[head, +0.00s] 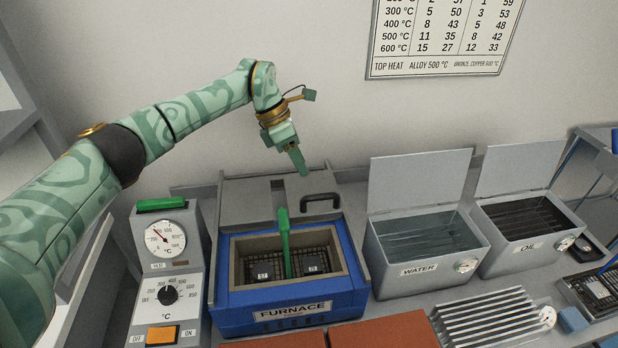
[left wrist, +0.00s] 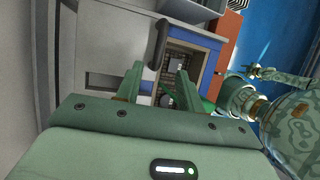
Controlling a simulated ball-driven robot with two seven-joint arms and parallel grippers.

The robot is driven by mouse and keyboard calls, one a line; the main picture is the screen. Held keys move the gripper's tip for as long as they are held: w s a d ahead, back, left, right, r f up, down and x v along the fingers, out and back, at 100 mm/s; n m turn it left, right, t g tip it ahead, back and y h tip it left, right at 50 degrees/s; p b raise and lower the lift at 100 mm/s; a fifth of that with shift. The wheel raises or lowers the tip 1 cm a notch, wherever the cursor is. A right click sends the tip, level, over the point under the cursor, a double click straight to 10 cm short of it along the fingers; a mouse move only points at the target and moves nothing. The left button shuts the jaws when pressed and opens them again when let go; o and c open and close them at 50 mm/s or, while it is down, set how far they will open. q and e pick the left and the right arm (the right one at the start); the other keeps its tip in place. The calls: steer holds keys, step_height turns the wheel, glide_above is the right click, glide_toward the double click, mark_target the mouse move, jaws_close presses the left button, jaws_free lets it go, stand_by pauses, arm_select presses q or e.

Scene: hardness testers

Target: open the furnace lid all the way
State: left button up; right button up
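The blue furnace (head: 290,318) stands at centre with its chamber uncovered. Its flat grey lid (head: 262,207) lies level behind the opening, and the dark lid handle (head: 321,199) stands on the lid's right side. The handle also shows in the left wrist view (left wrist: 158,42), ahead of the fingers. My left gripper (head: 303,171) hangs above the rear of the lid, behind and left of the handle, apart from it. Its two fingers (left wrist: 157,84) are spread with nothing between them in the left wrist view.
A control box (head: 165,268) stands to the left. Open water (head: 425,258) and oil (head: 525,235) tanks stand to the right. Red-brown slabs (head: 385,333) lie in front.

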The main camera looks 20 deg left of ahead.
arm_select(q)
steer(key=p+v, duration=0.1)
steer(key=v, duration=0.6)
steer(key=shift+r, duration=0.25)
steer(key=shift+a, duration=0.1)
